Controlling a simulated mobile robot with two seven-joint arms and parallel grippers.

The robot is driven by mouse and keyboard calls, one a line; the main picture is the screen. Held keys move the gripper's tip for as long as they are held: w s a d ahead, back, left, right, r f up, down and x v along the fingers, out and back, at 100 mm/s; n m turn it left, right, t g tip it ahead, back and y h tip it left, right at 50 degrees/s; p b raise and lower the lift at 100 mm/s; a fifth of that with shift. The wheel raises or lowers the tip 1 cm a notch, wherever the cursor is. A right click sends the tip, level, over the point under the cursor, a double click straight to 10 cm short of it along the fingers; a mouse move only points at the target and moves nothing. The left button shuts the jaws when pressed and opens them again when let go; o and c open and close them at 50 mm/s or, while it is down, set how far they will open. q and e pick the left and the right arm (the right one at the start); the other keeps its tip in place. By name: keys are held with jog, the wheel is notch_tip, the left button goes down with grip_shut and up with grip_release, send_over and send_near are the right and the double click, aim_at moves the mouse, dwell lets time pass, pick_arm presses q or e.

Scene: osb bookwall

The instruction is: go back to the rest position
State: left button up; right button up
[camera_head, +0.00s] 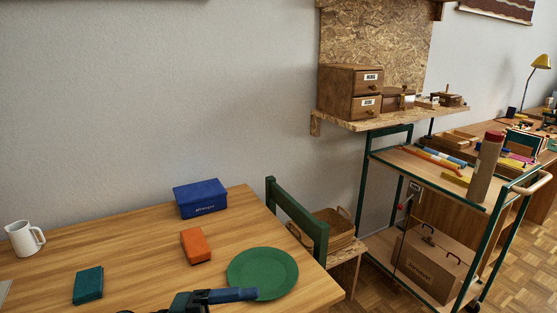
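My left gripper (198,299) shows at the bottom edge, over the front of the wooden table. Only its dark top part is in the picture, and most of the arm is cut off below. A dark blue bar-like piece (234,295) reaches right from it and overlaps the near edge of the green plate (262,272). I cannot tell whether this piece is held or part of the gripper, nor how the fingers stand. My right gripper is not in view.
On the table (140,245) are a white mug (24,239), a teal box (88,285), an orange box (196,246) and a blue box (200,198). A green chair (297,217) stands at the table's right edge. A loaded trolley (440,190) is further right.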

pick_arm(q)
jog(key=s+a+f+n+t+y+b, duration=0.1)
jog(key=s+a+f+n+t+y, duration=0.35)
jog(key=n, duration=0.55)
jog(key=s+a+f+n+t+y+b, duration=0.1)
jog(key=s+f+n+t+y+b, duration=0.15)
jog(key=f+n+y, duration=0.4)
jog(key=s+a+f+n+t+y, duration=0.2)
jog(key=a+f+n+t+y, duration=0.3)
jog(key=n, duration=0.8)
jog(key=r+g+p, duration=0.1)
jog(key=p, duration=0.3)
jog(key=d+m+g+p, duration=0.1)
jog(key=p, duration=0.4)
jog(key=r+g+p, duration=0.1)
jog(key=p, duration=0.4)
jog(key=shift+w+d+r+h, duration=0.1)
jog(key=shift+d+r+h, duration=0.2)
jog(key=shift+d+r, duration=0.05)
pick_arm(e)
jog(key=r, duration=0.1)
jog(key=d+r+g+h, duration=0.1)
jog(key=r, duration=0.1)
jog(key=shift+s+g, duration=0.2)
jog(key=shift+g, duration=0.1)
pick_arm(q)
jog(key=shift+f, duration=0.2)
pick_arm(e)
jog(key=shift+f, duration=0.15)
